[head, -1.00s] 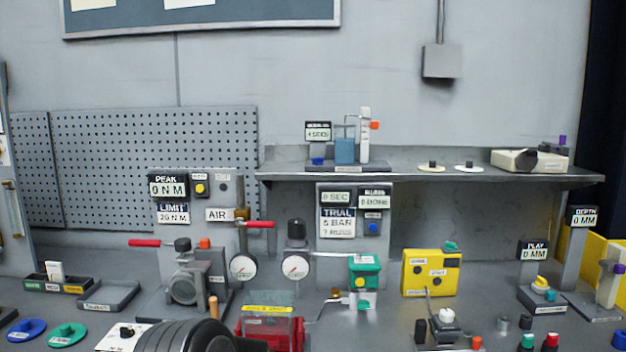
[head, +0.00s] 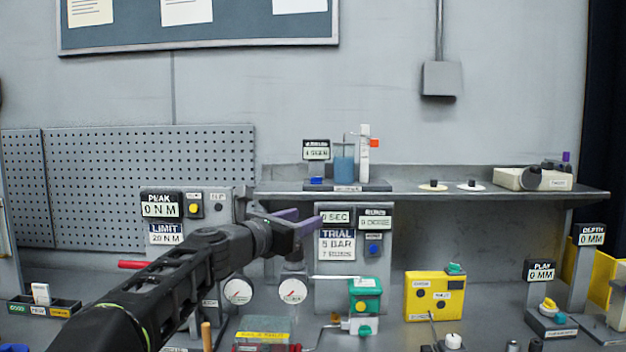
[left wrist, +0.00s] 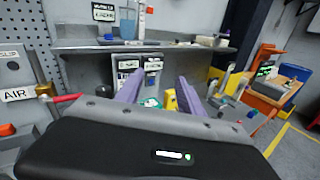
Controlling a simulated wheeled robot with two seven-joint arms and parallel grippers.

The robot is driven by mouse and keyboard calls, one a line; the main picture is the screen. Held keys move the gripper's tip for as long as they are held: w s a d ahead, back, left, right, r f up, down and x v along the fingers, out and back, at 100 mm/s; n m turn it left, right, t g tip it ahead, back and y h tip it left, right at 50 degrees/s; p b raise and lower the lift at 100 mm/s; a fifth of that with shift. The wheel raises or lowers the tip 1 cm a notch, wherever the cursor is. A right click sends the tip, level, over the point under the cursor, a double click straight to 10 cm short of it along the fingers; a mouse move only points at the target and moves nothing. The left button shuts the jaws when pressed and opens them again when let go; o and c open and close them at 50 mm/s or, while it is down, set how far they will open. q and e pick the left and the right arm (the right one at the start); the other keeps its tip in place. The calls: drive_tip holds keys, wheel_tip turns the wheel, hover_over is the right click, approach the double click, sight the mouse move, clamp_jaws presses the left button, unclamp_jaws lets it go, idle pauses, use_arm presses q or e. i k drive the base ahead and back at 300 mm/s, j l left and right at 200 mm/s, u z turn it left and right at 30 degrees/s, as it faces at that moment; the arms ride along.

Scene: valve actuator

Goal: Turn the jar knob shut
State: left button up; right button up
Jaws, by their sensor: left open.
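A blue jar (head: 344,168) stands on a dark base on the back shelf, beside an upright white column (head: 363,158). A small orange-red knob (head: 374,143) sticks out to the right near the column's top. The left wrist view also shows the jar (left wrist: 128,28) and the orange-red knob (left wrist: 149,10) at its top edge. I cannot tell for sure which part is the jar knob. My left gripper (head: 303,220) has purple fingers, open with nothing between them, in front of and below the shelf, apart from the jar. My right gripper is not in view.
The shelf (head: 440,192) edge lies above my left gripper. The trial display panel (head: 338,245) is close to the fingers. Gauges (head: 292,290), a green-and-white unit (head: 364,298) and a yellow box (head: 433,295) stand below. Shelf space right of the jar holds two small discs.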

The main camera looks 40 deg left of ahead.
sight(313, 180)
drive_tip(key=i+j, duration=0.5)
drive_tip(key=j, duration=0.15)
drive_tip(key=i+j, duration=0.5)
drive_tip(key=j, duration=0.2)
